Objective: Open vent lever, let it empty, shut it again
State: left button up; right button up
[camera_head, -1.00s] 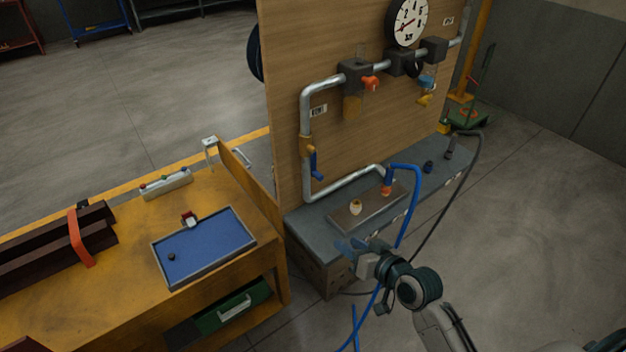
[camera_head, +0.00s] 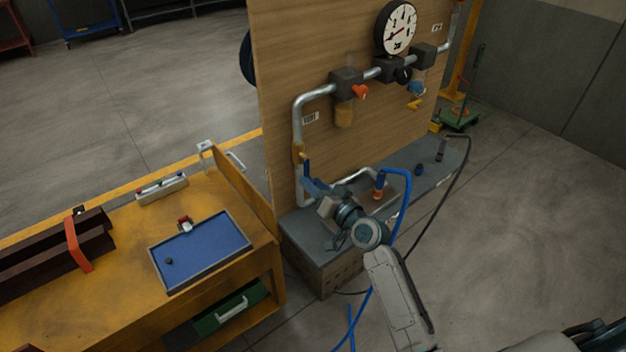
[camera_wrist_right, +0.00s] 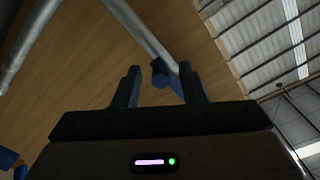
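A blue lever (camera_head: 306,165) hangs at a brass-coloured valve (camera_head: 298,152) on the left vertical run of the silver pipe. My right gripper (camera_head: 311,187) is at the lower part of this lever, partly covering the area behind it. In the right wrist view the two fingers of my right gripper (camera_wrist_right: 162,88) are apart. A blue piece (camera_wrist_right: 160,73), seemingly the lever, shows between them, nearer the right finger; contact cannot be told. A round gauge (camera_head: 396,28) is on the wooden panel, its dark red needle towards the lower left. My left gripper is not in view.
The wooden panel (camera_head: 290,60) stands behind the grey bench (camera_head: 310,243). A red lever (camera_head: 361,92) and a blue knob (camera_head: 416,88) sit higher up. A blue hose (camera_head: 405,205) loops close beside my right arm. A yellow workbench (camera_head: 120,255) stands left.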

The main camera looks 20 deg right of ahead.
jog(key=shift+w+a, duration=0.15)
jog(key=shift+w, duration=0.25)
jog(key=shift+c, duration=0.5)
jog(key=shift+a, duration=0.1)
grip_shut()
jog(key=shift+b, duration=0.3)
jog(key=shift+n, duration=0.3)
